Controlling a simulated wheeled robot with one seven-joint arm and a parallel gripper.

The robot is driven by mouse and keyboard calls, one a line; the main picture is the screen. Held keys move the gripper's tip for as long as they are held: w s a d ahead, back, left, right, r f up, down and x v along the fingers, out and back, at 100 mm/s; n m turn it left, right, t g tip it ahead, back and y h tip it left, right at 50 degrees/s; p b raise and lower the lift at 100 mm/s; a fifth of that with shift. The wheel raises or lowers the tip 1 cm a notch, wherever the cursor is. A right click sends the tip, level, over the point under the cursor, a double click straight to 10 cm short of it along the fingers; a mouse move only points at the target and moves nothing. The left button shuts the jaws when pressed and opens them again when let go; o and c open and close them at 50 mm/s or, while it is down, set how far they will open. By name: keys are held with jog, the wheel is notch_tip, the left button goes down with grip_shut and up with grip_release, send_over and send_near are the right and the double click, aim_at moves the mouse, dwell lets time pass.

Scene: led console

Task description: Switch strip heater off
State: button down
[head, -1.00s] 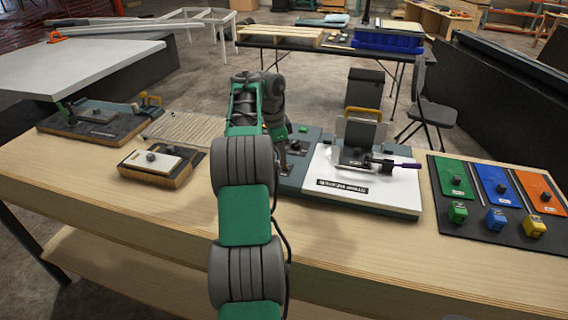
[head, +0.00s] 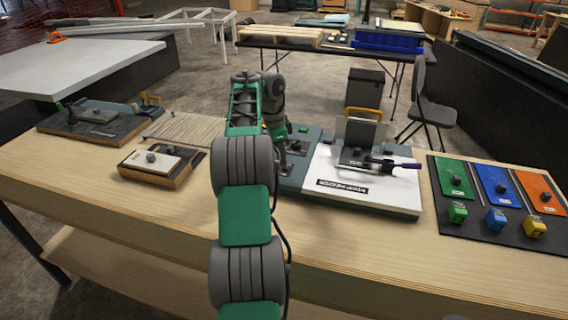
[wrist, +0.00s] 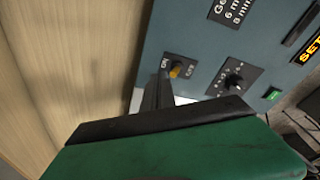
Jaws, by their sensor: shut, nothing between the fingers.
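The strip heater is a teal console (head: 312,137) with a white board (head: 393,193) labelled as the strip heater. In the wrist view its teal panel (wrist: 200,35) shows a small switch (wrist: 177,70) with an orange lever, between ON and OFF marks. I cannot tell surely which way the lever leans. My gripper (wrist: 157,92) is shut and empty, its fingertips close beside the switch. Whether they touch it is unclear. In the head view my arm hides the switch and most of the gripper.
A black dial (wrist: 234,81) and a green indicator (wrist: 272,94) sit beside the switch. A clamp with a purple-tipped handle (head: 408,166) stands on the white board. A wooden block with a knob (head: 157,165) is left; coloured switch panels (head: 497,190) are right. The front bench is clear.

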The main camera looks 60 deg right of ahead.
jog(key=shift+f, duration=0.15)
jog(key=shift+f+b, duration=1.3)
jog(key=shift+b, duration=0.05)
jog(key=shift+f, duration=0.1)
jog(key=shift+d+p, duration=0.3)
jog(key=shift+p, duration=0.15)
jog(key=shift+w+d+p, duration=0.2)
jog(key=shift+d+p, duration=0.55)
jog(key=shift+p, duration=0.2)
notch_tip(320, 180, up, 7)
jog(key=p, duration=0.6)
jog(key=shift+a, duration=0.45)
jog(key=shift+s, duration=0.1)
